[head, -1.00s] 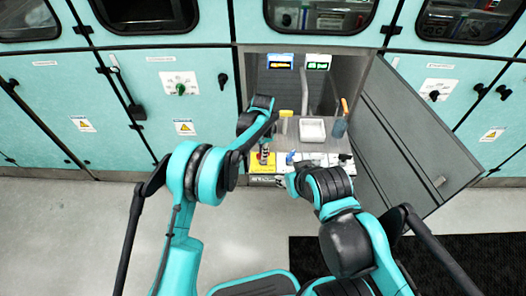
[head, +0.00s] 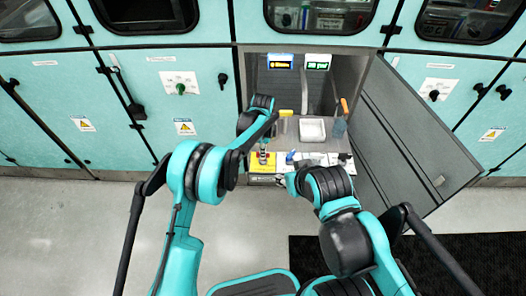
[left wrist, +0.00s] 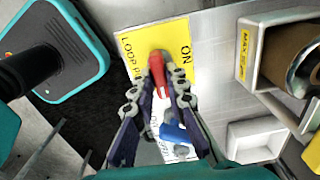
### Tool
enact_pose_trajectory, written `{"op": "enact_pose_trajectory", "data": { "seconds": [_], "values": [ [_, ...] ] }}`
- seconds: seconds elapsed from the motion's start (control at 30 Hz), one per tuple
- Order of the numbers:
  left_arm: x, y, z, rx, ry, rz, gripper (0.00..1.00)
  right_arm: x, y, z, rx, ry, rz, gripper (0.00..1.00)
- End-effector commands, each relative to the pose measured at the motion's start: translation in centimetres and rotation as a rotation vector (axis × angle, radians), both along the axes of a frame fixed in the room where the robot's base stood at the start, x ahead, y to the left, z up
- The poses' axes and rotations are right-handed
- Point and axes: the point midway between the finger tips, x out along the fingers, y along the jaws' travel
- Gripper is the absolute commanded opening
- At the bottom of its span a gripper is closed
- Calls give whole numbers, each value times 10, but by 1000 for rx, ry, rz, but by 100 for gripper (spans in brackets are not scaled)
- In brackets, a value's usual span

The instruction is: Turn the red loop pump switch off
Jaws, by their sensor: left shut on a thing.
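The red loop pump switch (left wrist: 157,70) is a red lever on a yellow label (left wrist: 130,45) marked "LOOP P…" and "ON" in the left wrist view. In the head view the red switch (head: 263,157) stands on its yellow plate (head: 256,168) at the bench's front left. My left gripper (left wrist: 158,95) has a finger on each side of the red lever and is shut on it; it also shows in the head view (head: 264,148). My right gripper (head: 282,181) is low in front of the bench, small and partly hidden by its own arm, so its jaws cannot be read.
A blue lever (left wrist: 173,133) sits close beside the red one, next to my left fingers. A white tray (head: 312,130) and an orange-handled tool (head: 343,106) are further back. The open grey door (head: 415,135) bounds the right side. Two small displays (head: 318,62) glow behind.

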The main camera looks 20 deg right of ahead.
Motion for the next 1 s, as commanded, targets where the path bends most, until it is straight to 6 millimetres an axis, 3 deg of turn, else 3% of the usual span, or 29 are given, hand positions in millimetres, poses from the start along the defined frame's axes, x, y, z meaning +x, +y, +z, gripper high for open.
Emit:
{"op": "enact_pose_trajectory", "data": {
  "seconds": [0.2, 0.23, 0.3, 0.67, 0.77, 1.0],
  "values": [
    [0, 0, 0, 0, 0, -1, 0, 0, 0, 0, 0, 0, 0, 40],
    [0, 0, 0, 0, 0, -1, 21, 0, 0, 0, 0, 0, 0, 40],
    [0, 0, 0, 0, 0, 0, 34, 0, 0, 0, 0, 0, 0, 40],
    [0, 0, 5, 0, 0, 1, 34, 0, 0, 0, 0, 0, 0, 40],
    [0, 0, 18, 0, 0, 1, 34, 0, 0, 0, 0, 0, 0, 40],
    [0, 0, 69, 0, 0, 0, 34, 0, 0, 0, 0, 0, 0, 40]
  ]
}}
